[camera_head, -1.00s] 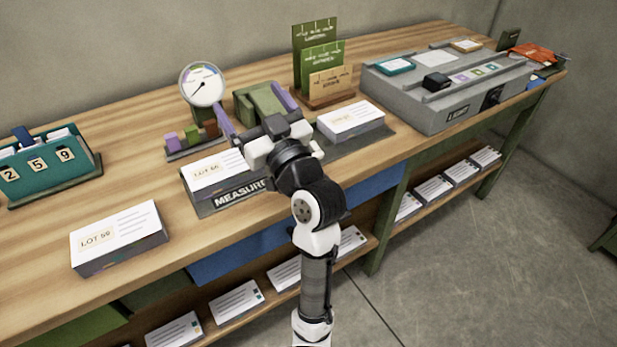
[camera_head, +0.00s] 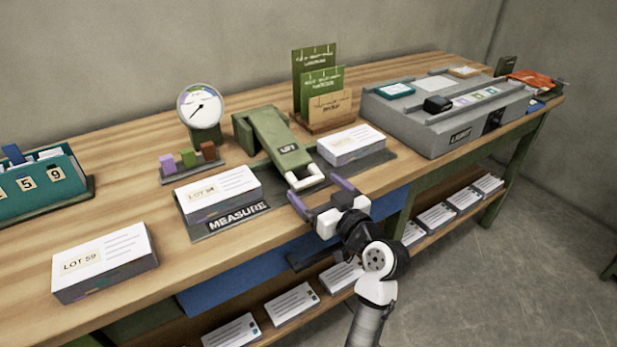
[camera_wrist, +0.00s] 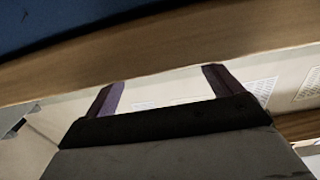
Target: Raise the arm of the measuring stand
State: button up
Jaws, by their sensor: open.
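The measuring stand's green arm (camera_head: 270,135) slopes down toward the front of the bench, with a white bar handle (camera_head: 304,178) at its low end. Its dark base (camera_head: 240,218) is marked MEASURE. A dial gauge (camera_head: 202,107) stands behind it. My gripper (camera_head: 313,187) is open at the bench's front edge, just in front of the handle. Its purple fingers are spread to either side of the handle, and I see nothing between them. The fingers also show in the wrist view (camera_wrist: 163,88), where the handle is not visible.
A LOT stack (camera_head: 218,192) sits on the base left of the arm, and another card stack (camera_head: 351,145) is to its right. A loose LOT 59 stack (camera_head: 104,262) lies at the left. A grey machine (camera_head: 450,115) stands at the right. The bench edge (camera_wrist: 160,55) crosses the wrist view.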

aim_at(311, 183)
jog(key=shift+x, duration=2.05)
jog(key=shift+c, duration=0.4)
